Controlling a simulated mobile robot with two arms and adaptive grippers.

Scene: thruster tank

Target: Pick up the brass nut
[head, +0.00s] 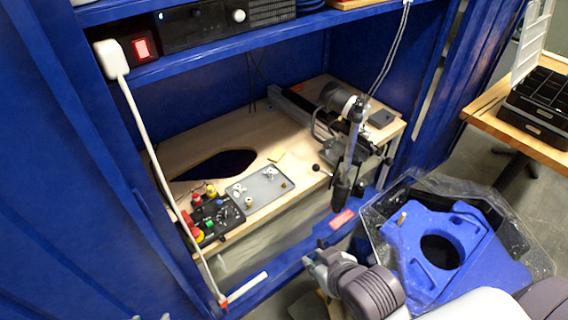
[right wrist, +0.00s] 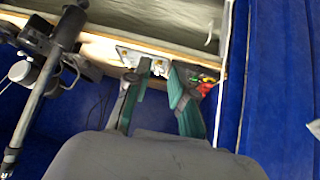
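A grey plate (head: 259,192) lies on the wooden shelf in the head view, with several small metal fittings on it. One small brass-coloured piece (head: 249,203) is near its front edge; it may be the brass nut, but it is too small to be sure. My right gripper (head: 314,264) is in front of the shelf, below and to the right of the plate, apart from it. In the right wrist view its two green-sided fingers (right wrist: 160,72) are spread and empty, with the plate (right wrist: 128,55) and its fittings beyond the tips. My left gripper is not in view.
A black control box (head: 216,216) with red and yellow buttons sits left of the plate. A metal fixture with a hanging dark cylinder (head: 341,190) stands to the right. A clear bin with a blue part (head: 440,250) is at front right. A white cable hangs at left.

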